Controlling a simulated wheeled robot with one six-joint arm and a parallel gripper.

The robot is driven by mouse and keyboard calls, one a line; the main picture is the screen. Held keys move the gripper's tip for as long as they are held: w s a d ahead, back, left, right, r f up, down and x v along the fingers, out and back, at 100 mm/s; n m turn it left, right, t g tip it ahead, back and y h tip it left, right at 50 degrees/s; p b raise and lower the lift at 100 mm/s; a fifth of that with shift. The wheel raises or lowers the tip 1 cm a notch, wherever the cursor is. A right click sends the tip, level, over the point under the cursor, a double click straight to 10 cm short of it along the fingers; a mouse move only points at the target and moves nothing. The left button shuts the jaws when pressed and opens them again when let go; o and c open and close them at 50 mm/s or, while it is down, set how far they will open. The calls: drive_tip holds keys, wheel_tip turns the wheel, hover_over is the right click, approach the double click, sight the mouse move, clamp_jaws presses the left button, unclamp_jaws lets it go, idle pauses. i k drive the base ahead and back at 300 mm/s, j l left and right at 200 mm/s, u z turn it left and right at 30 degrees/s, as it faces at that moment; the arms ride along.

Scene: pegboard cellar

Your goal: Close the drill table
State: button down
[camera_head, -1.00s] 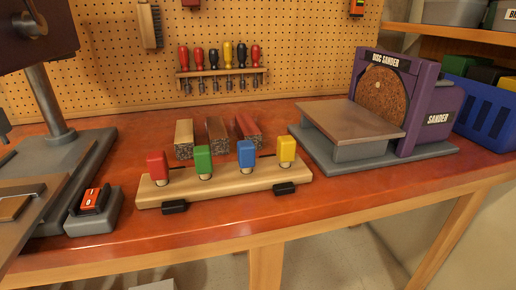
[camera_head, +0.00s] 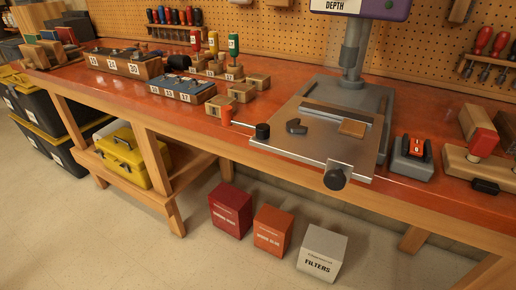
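The drill press stands on the bench right of the middle, with a grey base, a grey column (camera_head: 350,62) and a purple head marked DEPTH (camera_head: 362,7) cut off at the top. Its drill table (camera_head: 310,152) is a flat metal plate in front of the column, jutting toward the bench's front edge. On the plate are a small dark part (camera_head: 296,127) and a small wooden block (camera_head: 353,128). A black knob (camera_head: 336,179) is at its front edge and another black knob (camera_head: 262,131) at its left side. My gripper is not in view.
Three boxes, red (camera_head: 231,209), orange (camera_head: 272,231) and grey (camera_head: 320,254), stand on the floor below.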

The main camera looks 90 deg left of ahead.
sight(344, 142)
drive_tip(key=u, duration=2.6)
